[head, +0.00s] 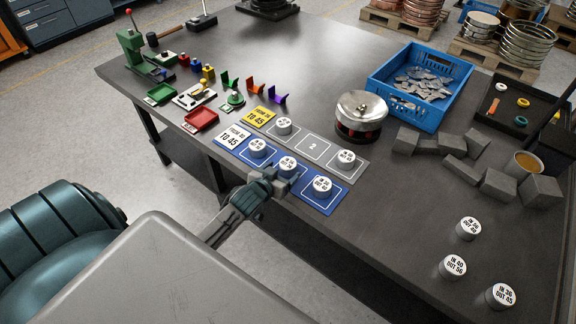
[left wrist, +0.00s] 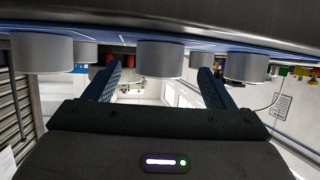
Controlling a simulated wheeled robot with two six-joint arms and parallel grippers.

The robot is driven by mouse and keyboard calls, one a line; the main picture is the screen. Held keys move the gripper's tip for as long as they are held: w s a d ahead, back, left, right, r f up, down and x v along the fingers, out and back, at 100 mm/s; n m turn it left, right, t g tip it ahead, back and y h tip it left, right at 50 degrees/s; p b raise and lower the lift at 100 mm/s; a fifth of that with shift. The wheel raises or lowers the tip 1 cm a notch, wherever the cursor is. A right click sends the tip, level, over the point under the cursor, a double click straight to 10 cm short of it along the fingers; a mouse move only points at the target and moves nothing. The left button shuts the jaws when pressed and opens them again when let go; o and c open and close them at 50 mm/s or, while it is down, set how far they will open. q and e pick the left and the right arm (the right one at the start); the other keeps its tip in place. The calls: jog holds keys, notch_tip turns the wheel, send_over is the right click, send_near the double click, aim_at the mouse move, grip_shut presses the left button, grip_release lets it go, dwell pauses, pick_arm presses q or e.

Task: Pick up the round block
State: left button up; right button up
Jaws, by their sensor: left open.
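White round blocks with black print stand on two mats. The blue mat (head: 333,200) carries three, with a middle block (head: 288,164), one to its upper left (head: 257,148) and one to its lower right (head: 322,186). My left gripper (head: 281,181) is open at the mat's near edge, by the middle block. In the left wrist view, upside down, a grey block side (left wrist: 160,57) shows between the fingers (left wrist: 160,72), with a gap on both sides. The grey mat (head: 330,139) carries two blocks, around an empty middle square marked 2. My right gripper is out of view.
Three loose round blocks (head: 453,266) stand at the right front of the table. A metal domed pot (head: 361,112), a blue crate (head: 450,67) and grey cuboids (head: 461,169) stand behind. Small coloured parts and trays (head: 201,118) lie at the left.

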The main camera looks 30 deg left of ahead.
aim_at(284, 169)
pick_arm(q)
jog(key=p+x, duration=0.1)
jog(key=x, duration=0.3)
jog(key=shift+w+p, duration=0.15)
jog(key=shift+p, duration=0.15)
jog(key=shift+w+f, duration=0.1)
jog(key=shift+w, duration=0.1)
jog(key=shift+s, duration=0.1)
jog(key=shift+c, duration=0.3)
jog(key=c, duration=1.1)
jog(key=shift+c, duration=0.2)
